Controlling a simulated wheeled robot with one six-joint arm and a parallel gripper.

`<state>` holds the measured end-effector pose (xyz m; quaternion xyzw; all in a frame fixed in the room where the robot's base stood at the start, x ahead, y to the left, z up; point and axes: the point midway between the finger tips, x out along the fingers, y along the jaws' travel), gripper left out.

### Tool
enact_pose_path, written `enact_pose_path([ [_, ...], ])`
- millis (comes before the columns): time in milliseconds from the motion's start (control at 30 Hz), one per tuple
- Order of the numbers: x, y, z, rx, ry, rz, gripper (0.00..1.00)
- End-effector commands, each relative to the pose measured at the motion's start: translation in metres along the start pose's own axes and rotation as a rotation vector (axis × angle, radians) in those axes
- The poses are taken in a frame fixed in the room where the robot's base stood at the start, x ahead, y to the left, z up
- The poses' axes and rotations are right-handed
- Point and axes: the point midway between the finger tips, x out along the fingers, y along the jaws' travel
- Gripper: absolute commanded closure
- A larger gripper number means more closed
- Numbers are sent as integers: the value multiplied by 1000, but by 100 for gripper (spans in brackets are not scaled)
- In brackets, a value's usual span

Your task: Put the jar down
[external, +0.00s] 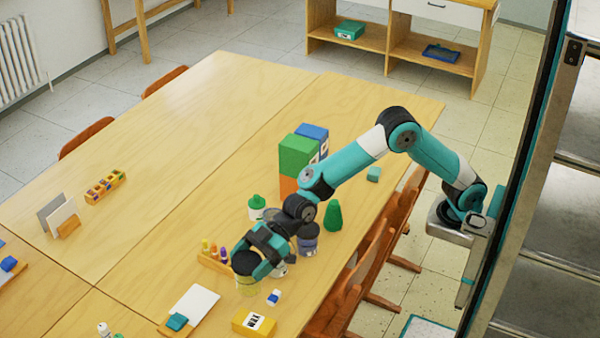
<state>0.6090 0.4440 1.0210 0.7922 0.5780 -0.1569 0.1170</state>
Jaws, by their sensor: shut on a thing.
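A jar with a dark lid and a pale yellow body (246,288) is at the front part of the wooden table, held upright or nearly so. My gripper (259,268) reaches down from the right and is shut on this jar near its lid. The fingers hide part of the jar's upper side. I cannot tell whether its base touches the tabletop (215,135) or hangs just above it.
A wooden holder with colored bottles (214,261) stands close left of the jar. A small blue-white cube (274,297), a yellow box (254,322) and a white sheet (195,303) lie nearby.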

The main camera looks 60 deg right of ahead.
Motion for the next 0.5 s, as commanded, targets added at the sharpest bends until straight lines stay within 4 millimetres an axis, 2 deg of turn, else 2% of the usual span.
enact_pose_path([
  [33, 6, 0, 15, 3, -4, -1, 54],
  [200, 24, 0, 58, 3, -3, 0, 54],
  [333, 34, 0, 82, 1, 0, 1, 54],
  [500, 40, 0, 95, 1, 3, 1, 54],
])
